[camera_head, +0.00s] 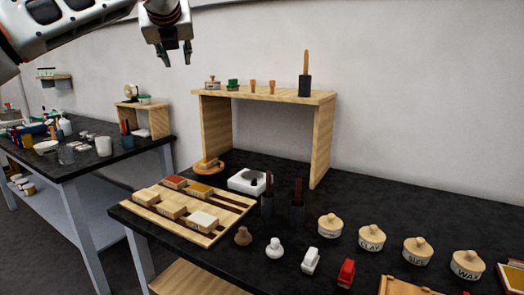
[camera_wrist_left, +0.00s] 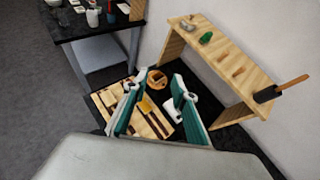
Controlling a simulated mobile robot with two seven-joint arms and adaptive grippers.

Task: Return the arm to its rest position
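My left gripper (camera_head: 174,54) is in the air at the top of the head view, left of and above the wooden shelf, with its fingers pointing down. Its two fingers are apart with nothing between them. In the left wrist view the same gripper (camera_wrist_left: 160,92) shows two teal-sided fingers spread open. Below it are the wooden tray with blocks and the shelf. The left arm (camera_head: 55,22) comes in from the upper left. My right gripper is in neither view.
The wooden shelf (camera_head: 265,95) stands on the black table (camera_head: 215,252), bearing a dark holder (camera_head: 304,86) with a brush. A slatted tray (camera_head: 215,235) and several lidded pots, such as one marked CLAY (camera_head: 371,239), lie below. A second table (camera_head: 85,160) is at left.

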